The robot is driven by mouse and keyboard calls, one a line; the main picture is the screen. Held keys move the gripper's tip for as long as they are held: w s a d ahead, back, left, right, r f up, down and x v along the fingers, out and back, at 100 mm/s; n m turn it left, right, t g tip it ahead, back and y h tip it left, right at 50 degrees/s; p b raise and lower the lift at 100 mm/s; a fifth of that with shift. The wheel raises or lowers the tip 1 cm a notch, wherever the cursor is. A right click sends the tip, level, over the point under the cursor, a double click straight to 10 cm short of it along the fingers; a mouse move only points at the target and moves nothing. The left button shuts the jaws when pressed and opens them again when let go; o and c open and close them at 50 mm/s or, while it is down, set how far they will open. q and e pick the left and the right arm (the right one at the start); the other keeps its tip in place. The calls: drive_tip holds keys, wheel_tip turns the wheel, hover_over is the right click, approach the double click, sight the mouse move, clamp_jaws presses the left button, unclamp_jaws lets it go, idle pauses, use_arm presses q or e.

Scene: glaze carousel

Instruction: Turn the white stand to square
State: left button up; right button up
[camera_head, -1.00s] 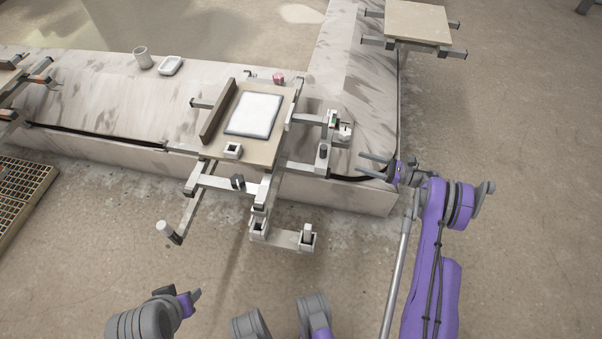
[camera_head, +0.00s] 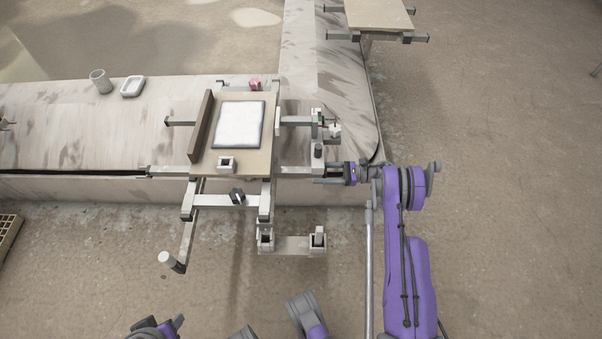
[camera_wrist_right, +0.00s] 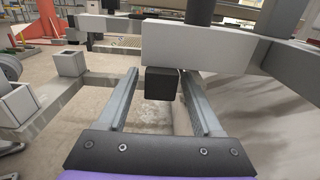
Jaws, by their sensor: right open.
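The stand (camera_head: 228,200) is a pale metal frame on the bench edge. It carries a tan board (camera_head: 258,162) with a white slab (camera_head: 239,124) on it and a brown upright strip (camera_head: 201,130) at the left. The board's sides look about square to the bench edge. My right gripper (camera_head: 322,176) is open at the end of the stand's right side bar (camera_head: 298,170). In the right wrist view its open fingers (camera_wrist_right: 160,85) reach to either side of a black block below a pale bar (camera_wrist_right: 205,45); contact cannot be told. My left gripper (camera_head: 168,328) is partly cut off at the bottom edge.
A grey cup (camera_head: 100,82) and a white dish (camera_head: 132,87) stand on the bench (camera_head: 60,130) at the left. Another board on a frame (camera_head: 380,14) is at the top right. A grating (camera_head: 8,232) lies on the floor at the left. The floor at the right is clear.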

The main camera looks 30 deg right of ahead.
sight(302, 173)
drive_tip(key=x, duration=0.6)
drive_tip(key=shift+w+a, duration=0.15)
clamp_jaws()
idle(1.3)
